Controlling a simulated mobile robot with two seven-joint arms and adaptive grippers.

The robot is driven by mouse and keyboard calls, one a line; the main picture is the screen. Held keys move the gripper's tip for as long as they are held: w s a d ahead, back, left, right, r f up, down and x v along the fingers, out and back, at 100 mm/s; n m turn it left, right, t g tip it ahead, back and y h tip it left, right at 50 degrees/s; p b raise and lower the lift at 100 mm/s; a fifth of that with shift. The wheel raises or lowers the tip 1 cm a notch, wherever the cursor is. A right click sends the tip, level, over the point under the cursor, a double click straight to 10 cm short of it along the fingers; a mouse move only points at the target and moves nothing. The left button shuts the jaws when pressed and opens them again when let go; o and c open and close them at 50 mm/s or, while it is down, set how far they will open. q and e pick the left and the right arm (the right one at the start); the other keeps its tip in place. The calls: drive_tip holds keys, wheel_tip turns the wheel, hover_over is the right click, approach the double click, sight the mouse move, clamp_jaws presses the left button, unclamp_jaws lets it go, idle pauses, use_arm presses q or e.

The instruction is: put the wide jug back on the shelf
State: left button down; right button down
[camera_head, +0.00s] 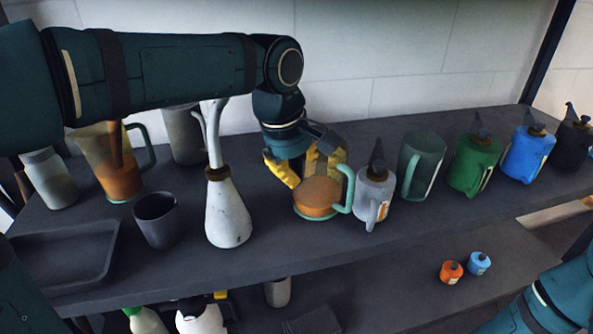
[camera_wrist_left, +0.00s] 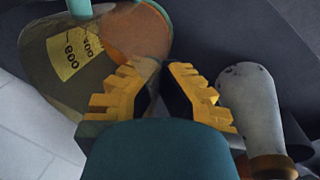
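A wide see-through jug with orange-brown contents (camera_head: 318,198) and a pale green handle appears to stand upright on the dark shelf (camera_head: 275,255). It shows in the left wrist view (camera_wrist_left: 135,38) at the upper left, with a yellow label on its side. My left gripper (camera_head: 305,165) is right at the jug, its yellow fingers pointing down behind and beside it. My right gripper is out of view.
A white long-necked bottle (camera_head: 228,212) stands close left of the gripper. A similar jug (camera_head: 118,182), a dark cup (camera_head: 158,218) and a tray (camera_head: 65,255) are further left. A grey can (camera_head: 374,195) stands close right, then a green jug (camera_head: 420,165) and several coloured cans.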

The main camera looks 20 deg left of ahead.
use_arm(q)
drive_tip(key=c, duration=1.1)
unclamp_jaws()
drive_tip(key=shift+c, duration=0.2)
drive_tip(key=shift+r, duration=0.35)
drive_tip(key=d+p+v, duration=0.1)
drive_tip(key=p+v, duration=0.1)
drive_tip(key=v, duration=0.5)
drive_tip(key=shift+a, duration=0.55)
